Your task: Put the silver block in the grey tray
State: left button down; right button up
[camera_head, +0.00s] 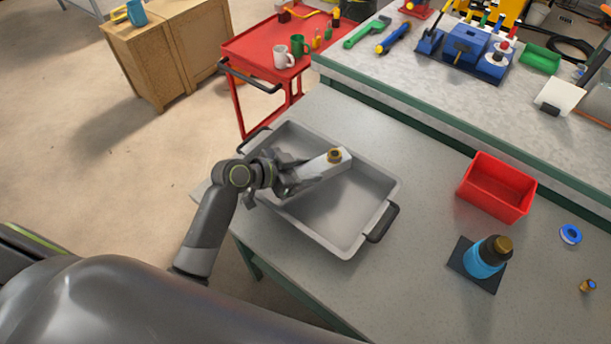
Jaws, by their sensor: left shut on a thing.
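The grey tray (345,242) with black handles sits at the near left of the grey worktable. The silver block (318,171), with a brass fitting (334,155) near its far end, shows over the tray's interior. My left gripper (294,177) reaches in over the tray's left side and is shut on the near end of the silver block. I cannot tell whether the block touches the tray floor. The gripped end of the block is partly hidden by the fingers. My right gripper is not in view.
A red bin (496,187), a blue bottle (484,260) on a dark pad, a blue ring (570,234) and a small brass piece (587,285) stand right of the tray. A raised bench (440,95) with tools runs behind. A red cart (250,45) stands at the back left.

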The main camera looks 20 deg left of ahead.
pick_arm(q)
notch_tip(320, 180, down, 3)
jog(key=shift+r, duration=0.15)
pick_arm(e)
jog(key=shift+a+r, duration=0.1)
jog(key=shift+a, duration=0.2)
pick_arm(q)
jog(key=shift+f, duration=0.25)
jog(key=c, duration=1.1)
grip_release()
jog(key=shift+f, duration=0.1)
jog(key=shift+o, duration=1.4)
jog(key=shift+s, duration=0.1)
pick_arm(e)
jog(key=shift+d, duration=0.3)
